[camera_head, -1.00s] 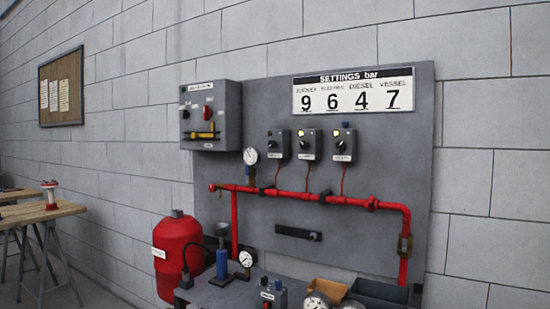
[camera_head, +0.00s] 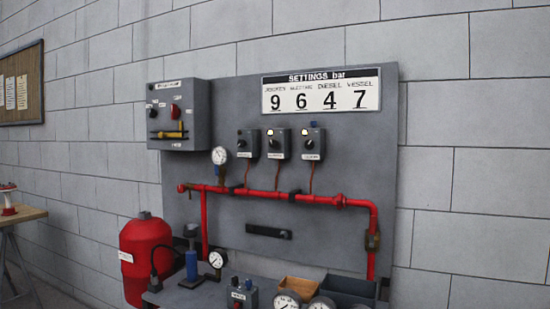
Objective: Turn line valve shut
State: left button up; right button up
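A red pipe (camera_head: 270,192) runs across the grey panel and bends down at its right end. A red fitting (camera_head: 339,200) sits on the horizontal run left of the bend. Another red knob-like end (camera_head: 182,188) is at the pipe's far left. I cannot tell for certain which of these is the line valve. Neither of my grippers is in view.
The grey panel (camera_head: 350,150) carries a settings board (camera_head: 321,93), a switch box (camera_head: 180,113) and several small control boxes. A red vessel (camera_head: 145,255) stands at lower left. A bench below holds gauges, a control box (camera_head: 241,294) and bins. A wooden table (camera_head: 25,216) is at left.

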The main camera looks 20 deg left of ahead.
aim_at(372, 227)
jog(key=k, duration=0.5)
jog(key=u, duration=0.85)
jog(key=i, duration=0.7)
jog(key=z, duration=1.2)
jog(key=k, duration=0.5)
jog(key=z, duration=0.65)
jog(key=k, duration=0.55)
jog(key=z, duration=0.55)
jog(key=i, duration=1.85)
jog(key=u, duration=1.75)
jog(key=i, duration=0.9)
jog(key=u, duration=0.95)
